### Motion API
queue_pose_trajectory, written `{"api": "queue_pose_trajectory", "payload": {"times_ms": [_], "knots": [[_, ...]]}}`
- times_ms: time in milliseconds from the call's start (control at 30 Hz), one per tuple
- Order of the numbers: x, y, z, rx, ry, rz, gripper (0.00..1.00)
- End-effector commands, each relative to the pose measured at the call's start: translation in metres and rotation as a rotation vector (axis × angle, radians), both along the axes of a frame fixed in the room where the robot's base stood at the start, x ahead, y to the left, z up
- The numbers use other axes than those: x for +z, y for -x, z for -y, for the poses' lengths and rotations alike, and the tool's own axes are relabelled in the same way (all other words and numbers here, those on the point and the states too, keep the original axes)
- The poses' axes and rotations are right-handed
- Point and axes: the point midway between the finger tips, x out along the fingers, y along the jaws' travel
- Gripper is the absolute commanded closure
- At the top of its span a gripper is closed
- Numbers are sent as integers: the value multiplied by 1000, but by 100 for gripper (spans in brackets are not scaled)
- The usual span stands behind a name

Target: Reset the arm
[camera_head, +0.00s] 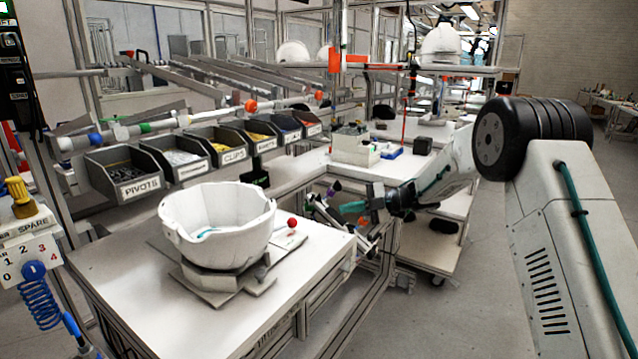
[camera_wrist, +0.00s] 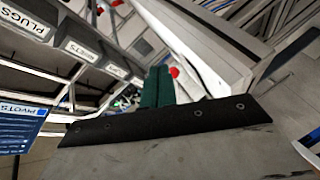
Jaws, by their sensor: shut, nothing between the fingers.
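My arm reaches in from the right in the head view, and my gripper (camera_head: 356,207) points left, in the air past the right edge of the white worktable (camera_head: 110,270). Its green fingers are together with nothing between them. In the wrist view the green fingers (camera_wrist: 158,88) also show closed, side by side and empty. A white helmet shell (camera_head: 225,245) rests open side up on a grey fixture (camera_head: 212,290) on the worktable, left of my gripper and apart from it.
Labelled bins (camera_head: 135,188) hang in a row behind the worktable. A red ball knob (camera_head: 292,222) sits beside the fixture. A second bench (camera_head: 400,168) with boxes stands behind my gripper. Open floor (camera_head: 430,310) lies at the front right, below my arm.

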Motion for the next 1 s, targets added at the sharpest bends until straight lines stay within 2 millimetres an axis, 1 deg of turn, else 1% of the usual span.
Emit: {"api": "queue_pose_trajectory", "payload": {"times_ms": [33,67,100,133,167,200,233,267,333,367,400,433,467,500,567,600,667,700,767,800,867,900,967,1000], "knots": [[-12,-15,5,-124,26,-25,100],[-16,-26,11,-211,45,-37,100],[-16,-38,20,-329,67,-55,100],[-16,-45,29,-418,83,-70,100],[-13,-52,38,-506,98,-86,100],[-10,-58,52,-622,118,-110,100],[-7,-60,64,-710,134,-132,100],[-4,-61,76,-797,147,-157,100],[5,-54,106,-998,178,-221,100],[10,-48,119,-1082,188,-253,100],[16,-36,137,-1194,203,-300,100],[20,-25,150,-1274,213,-338,100],[24,-12,162,-1354,223,-380,100],[29,9,177,-1458,235,-441,100],[36,47,196,-1603,251,-542,100],[39,75,206,-1690,263,-615,100],[44,118,215,-1804,276,-725,100],[46,149,219,-1870,286,-802,100],[50,195,221,-1956,300,-919,100],[52,226,219,-2002,308,-999,100],[55,272,215,-2059,322,-1118,100],[57,301,209,-2088,328,-1196,100],[59,344,200,-2116,341,-1311,100],[61,371,193,-2128,347,-1385,100]]}}
